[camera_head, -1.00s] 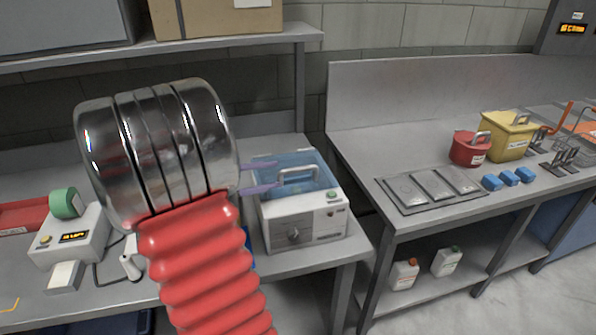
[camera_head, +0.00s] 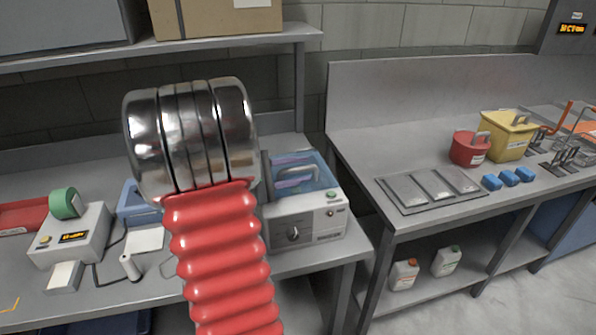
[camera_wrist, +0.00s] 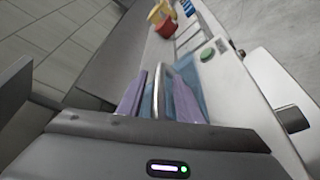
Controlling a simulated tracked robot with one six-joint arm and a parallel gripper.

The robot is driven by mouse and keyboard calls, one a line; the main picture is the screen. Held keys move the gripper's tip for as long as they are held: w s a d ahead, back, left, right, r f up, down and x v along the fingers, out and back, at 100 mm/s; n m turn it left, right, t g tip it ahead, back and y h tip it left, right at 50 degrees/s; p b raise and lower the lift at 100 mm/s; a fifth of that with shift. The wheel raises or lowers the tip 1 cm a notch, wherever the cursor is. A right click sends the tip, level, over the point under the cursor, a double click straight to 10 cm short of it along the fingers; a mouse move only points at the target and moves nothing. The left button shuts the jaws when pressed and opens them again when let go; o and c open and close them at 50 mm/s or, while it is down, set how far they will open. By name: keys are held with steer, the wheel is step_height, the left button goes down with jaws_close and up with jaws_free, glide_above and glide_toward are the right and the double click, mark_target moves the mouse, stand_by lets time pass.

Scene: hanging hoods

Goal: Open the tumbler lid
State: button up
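The tumbler (camera_head: 305,222) is a white box with a knob and a green button on its front, standing on the left bench. Its see-through blue lid (camera_head: 323,172) is down, with a pale bar handle (camera_head: 298,171) on top. My gripper (camera_head: 295,171) has purple fingers and reaches over the lid from the left. In the wrist view my gripper (camera_wrist: 160,98) is open, one finger on each side of the handle (camera_wrist: 160,80), with gaps between. My arm's red sleeve and metal wrist hide the tumbler's left side in the head view.
A grey device with a green roll (camera_head: 65,204) stands left on the bench. A shelf with a cardboard box (camera_head: 215,18) hangs above. The right bench holds a red pot (camera_head: 468,150), a yellow container (camera_head: 508,138) and blue blocks (camera_head: 507,178).

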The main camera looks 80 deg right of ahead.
jaws_close()
steer(key=shift+a, duration=0.1)
stand_by(0.5)
